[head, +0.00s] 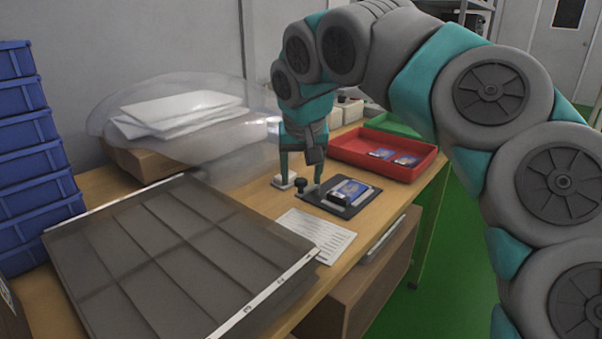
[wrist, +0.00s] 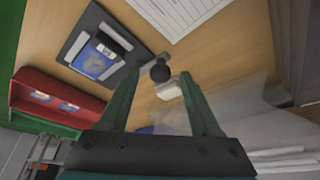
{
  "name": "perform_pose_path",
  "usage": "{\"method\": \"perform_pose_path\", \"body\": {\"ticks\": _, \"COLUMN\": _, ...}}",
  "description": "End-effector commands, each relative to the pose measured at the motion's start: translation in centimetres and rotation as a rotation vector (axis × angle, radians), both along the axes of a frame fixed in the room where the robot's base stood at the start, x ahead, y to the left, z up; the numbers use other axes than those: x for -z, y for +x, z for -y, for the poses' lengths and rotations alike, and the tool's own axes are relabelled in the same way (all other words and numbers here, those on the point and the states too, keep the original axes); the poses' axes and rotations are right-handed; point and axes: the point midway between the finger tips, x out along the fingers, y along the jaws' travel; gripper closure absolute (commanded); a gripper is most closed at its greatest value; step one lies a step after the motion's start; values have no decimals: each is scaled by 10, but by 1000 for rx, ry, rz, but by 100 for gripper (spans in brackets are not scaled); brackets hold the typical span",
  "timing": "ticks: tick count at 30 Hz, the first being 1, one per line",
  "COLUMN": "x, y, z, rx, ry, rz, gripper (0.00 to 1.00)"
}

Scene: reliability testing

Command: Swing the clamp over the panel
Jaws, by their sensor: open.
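A dark fixture plate (head: 333,209) lies on the wooden bench with a blue panel (head: 352,189) on it. The plate (wrist: 73,47) and panel (wrist: 92,60) also show in the wrist view. The clamp's black round knob (head: 301,184) stands at the plate's left corner; the knob (wrist: 160,72) also shows in the wrist view, off to the side of the panel. A black bar (head: 335,202) lies along the panel's near edge. My gripper (head: 301,176) points down over the knob, open, with its fingers on either side of it. Contact with the knob cannot be told.
A white block (head: 284,182) sits beside the knob. A red tray (head: 385,155) with blue panels stands behind the plate. A printed sheet (head: 316,235) lies in front. A large dark gridded panel (head: 175,255) and blue bins (head: 25,150) fill the left.

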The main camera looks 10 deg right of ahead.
Motion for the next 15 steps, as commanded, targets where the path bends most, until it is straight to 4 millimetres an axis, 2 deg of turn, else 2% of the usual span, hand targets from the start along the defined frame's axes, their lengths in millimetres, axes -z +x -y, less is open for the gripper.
{"method": "perform_pose_path", "body": {"ticks": 9, "x": 3, "y": 1, "z": 0, "rx": 0, "ry": 1, "rz": 1, "gripper": 36}}
{"method": "perform_pose_path", "body": {"ticks": 15, "x": 3, "y": 1, "z": 0, "rx": 0, "ry": 1, "rz": 1, "gripper": 58}}
